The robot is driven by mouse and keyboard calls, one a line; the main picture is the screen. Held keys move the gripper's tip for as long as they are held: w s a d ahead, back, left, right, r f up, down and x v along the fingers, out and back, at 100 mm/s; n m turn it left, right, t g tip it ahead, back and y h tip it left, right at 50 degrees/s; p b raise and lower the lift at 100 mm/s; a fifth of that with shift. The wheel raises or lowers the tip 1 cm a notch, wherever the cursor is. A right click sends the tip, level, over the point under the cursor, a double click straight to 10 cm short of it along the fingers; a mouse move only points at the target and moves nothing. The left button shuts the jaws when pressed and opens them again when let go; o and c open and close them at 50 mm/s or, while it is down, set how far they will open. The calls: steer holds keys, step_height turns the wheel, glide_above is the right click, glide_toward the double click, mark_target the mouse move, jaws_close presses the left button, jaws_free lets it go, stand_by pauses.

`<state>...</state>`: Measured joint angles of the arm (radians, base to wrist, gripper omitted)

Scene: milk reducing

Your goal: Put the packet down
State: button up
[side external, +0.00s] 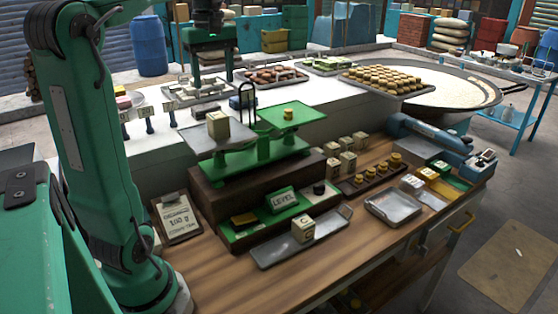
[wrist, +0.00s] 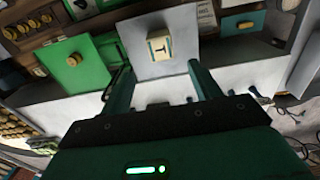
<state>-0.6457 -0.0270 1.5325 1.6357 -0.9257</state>
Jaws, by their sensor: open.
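A cream packet (side external: 218,125) stands on the grey pan (side external: 200,141) of the green balance scale. In the wrist view the packet (wrist: 158,46), marked T, rests on the grey pan (wrist: 150,68). My gripper (side external: 213,78) is open and empty, above and behind the scale in the side view. In the wrist view my gripper (wrist: 160,66) has its fingers spread wide, with the packet just beyond the tips, apart from them. A small brass weight (side external: 288,114) sits on the green pan (side external: 305,117). The scale's pans look close in height; exact balance I cannot tell.
A metal tray (side external: 275,253) in front holds a packet marked C (side external: 303,228). Several packets (side external: 347,160) and a rack of brass weights (side external: 375,178) stand right of the scale. An empty metal tray (side external: 392,207) lies further right. A clipboard (side external: 178,217) lies at left.

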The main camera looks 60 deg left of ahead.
steer(key=shift+r, duration=0.15)
stand_by(0.5)
steer(key=s+d+f+m+t, duration=0.2)
steer(key=d+f+m, duration=0.4)
steer(key=d+m, duration=0.3)
steer(key=s+d+f+m+t, duration=0.3)
steer(key=d+f+m, duration=0.4)
steer(key=d, duration=0.5)
steer(key=shift+s+d+f+m+t, duration=0.3)
steer(key=shift+s+m, duration=0.25)
steer(key=shift+m, duration=0.45)
